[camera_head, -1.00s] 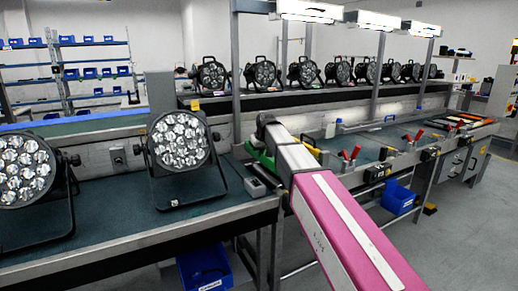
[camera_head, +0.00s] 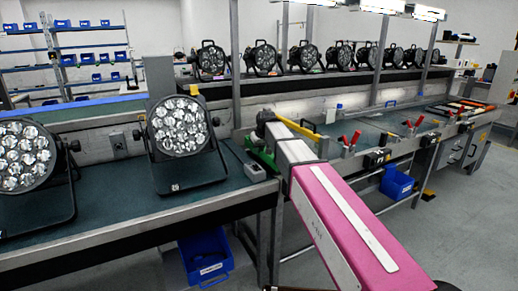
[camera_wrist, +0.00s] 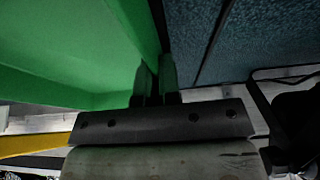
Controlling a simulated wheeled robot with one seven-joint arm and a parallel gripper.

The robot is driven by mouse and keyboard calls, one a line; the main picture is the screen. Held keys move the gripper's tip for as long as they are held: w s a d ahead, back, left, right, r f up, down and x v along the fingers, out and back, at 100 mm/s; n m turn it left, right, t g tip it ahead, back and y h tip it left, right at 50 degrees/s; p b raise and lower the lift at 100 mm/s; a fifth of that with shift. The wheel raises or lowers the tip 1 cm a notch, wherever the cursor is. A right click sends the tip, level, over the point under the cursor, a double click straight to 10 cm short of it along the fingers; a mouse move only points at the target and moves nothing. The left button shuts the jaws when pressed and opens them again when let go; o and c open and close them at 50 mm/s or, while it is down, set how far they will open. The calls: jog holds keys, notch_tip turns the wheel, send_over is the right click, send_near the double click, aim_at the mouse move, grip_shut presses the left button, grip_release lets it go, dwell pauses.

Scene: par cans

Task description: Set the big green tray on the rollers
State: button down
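The big green tray (camera_wrist: 60,55) fills the left of the wrist view, seen very close. In the head view only a small green part (camera_head: 262,161) shows beside the end of my arm. My gripper (camera_wrist: 156,82) has its two fingers close together, one on each side of the tray's green wall, so it looks shut on that wall. In the head view my arm hides the fingers and most of the tray. I cannot pick out the rollers with certainty.
A bench (camera_head: 112,200) with two par cans, one a full lamp (camera_head: 178,126), runs along the left. A grey box (camera_head: 255,172) sits near my arm. Red-handled clamps (camera_head: 350,139) stand on the right bench. Blue bins (camera_head: 205,255) hang below. A yellow bar (camera_head: 295,127) lies behind my arm.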

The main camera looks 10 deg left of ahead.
jog(key=c, duration=1.2)
grip_release()
jog(key=shift+c, duration=0.2)
jog(key=shift+r, duration=0.1)
